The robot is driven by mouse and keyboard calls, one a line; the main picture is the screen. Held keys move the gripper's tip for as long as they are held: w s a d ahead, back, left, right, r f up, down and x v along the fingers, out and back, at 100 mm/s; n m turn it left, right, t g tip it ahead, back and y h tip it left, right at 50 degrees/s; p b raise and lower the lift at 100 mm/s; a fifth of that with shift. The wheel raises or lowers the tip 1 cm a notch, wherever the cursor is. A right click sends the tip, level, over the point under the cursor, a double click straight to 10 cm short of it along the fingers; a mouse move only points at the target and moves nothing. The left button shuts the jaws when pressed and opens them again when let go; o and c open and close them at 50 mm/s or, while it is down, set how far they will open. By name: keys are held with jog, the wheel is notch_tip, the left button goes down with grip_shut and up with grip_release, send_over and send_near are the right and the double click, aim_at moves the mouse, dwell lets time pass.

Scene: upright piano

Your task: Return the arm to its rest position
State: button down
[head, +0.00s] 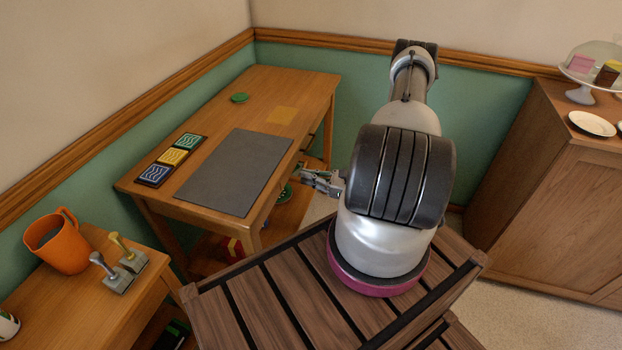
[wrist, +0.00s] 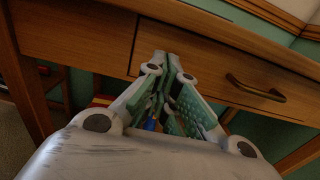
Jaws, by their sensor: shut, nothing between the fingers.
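My gripper (head: 322,182) shows in the head view beside my arm, to the right of the wooden desk and below the level of its top. In the wrist view my gripper (wrist: 163,75) has its fingertips together with nothing between them. It points toward the front of the desk (wrist: 215,65), where a drawer with a dark handle (wrist: 256,88) shows to the right. My arm rises from its base and bends at the top; part of the gripper's wrist is hidden behind the arm in the head view.
An orange mug (head: 58,242) and levers (head: 118,265) stand on a side table. A wooden cabinet (head: 555,185) with a cake stand (head: 583,92) stands at right.

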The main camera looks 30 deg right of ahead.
jog(key=v, duration=0.8)
jog(key=s+a+r+n+g+y, duration=0.2)
jog(key=s+a+n+g+y, duration=0.15)
jog(key=s+g, duration=0.4)
jog(key=s+d+r+n+g+h, duration=0.25)
jog(key=s+r+n+g, duration=0.35)
jog(key=r+n+g, duration=0.45)
notch_tip(320, 180, up, 19)
jog(key=w+n+t+h, duration=0.1)
jog(key=n+t+h, duration=0.1)
jog(key=n+h, duration=0.7)
jog(key=a+r+n+t+h, duration=0.3)
jog(key=a+r+n+t, duration=0.2)
jog(key=r, duration=0.7)
jog(key=shift+w+a+t, duration=0.35)
jog(key=shift+a+t, duration=0.35)
jog(key=shift+a, duration=0.2)
